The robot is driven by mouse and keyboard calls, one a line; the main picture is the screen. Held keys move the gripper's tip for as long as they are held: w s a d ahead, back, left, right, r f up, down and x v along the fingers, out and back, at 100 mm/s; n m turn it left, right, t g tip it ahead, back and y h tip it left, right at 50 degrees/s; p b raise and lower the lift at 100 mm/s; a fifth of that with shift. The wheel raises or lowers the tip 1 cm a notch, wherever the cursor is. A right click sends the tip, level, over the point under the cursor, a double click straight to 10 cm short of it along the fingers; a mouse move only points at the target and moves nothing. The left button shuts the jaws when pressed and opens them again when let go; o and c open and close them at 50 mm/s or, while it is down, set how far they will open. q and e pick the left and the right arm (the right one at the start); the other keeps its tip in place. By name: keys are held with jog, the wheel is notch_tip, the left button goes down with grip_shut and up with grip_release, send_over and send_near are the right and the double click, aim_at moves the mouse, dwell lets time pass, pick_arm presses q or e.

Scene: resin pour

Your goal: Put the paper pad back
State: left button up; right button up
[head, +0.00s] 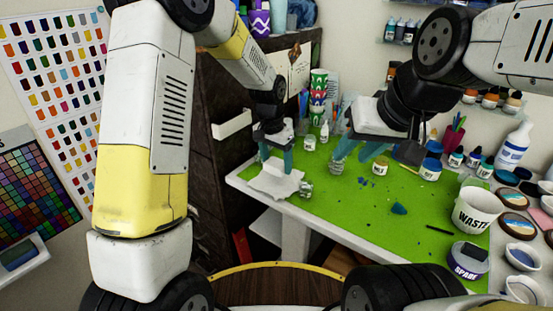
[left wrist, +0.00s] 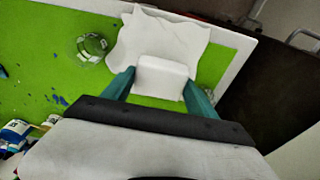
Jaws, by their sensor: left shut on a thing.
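The white paper pad (head: 273,183) lies at the left front corner of the green-topped table, its sheet edges wavy. In the left wrist view it shows as a wavy sheet (left wrist: 157,35) with a raised white block (left wrist: 162,77) in front of it. My left gripper (head: 276,160) points down over it, and its teal fingers are shut on the block, one on each side; the left wrist view shows both fingers (left wrist: 160,88). Whether block and sheet are one piece, I cannot tell. My right gripper (head: 353,158) is over the table's middle, its teal fingers apart, with nothing seen between them.
A clear glass (head: 306,189) stands just right of the pad, also in the left wrist view (left wrist: 92,46). The front middle of the green mat (head: 345,210) is mostly clear.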

aim_at(277, 169)
pick_arm(q)
jog(key=shift+w+f, duration=0.1)
jog(key=shift+w, duration=0.5)
jog(key=shift+s+f, duration=0.1)
jog(key=shift+f, duration=1.6)
jog(key=shift+f, duration=0.2)
jog(key=o, duration=1.9)
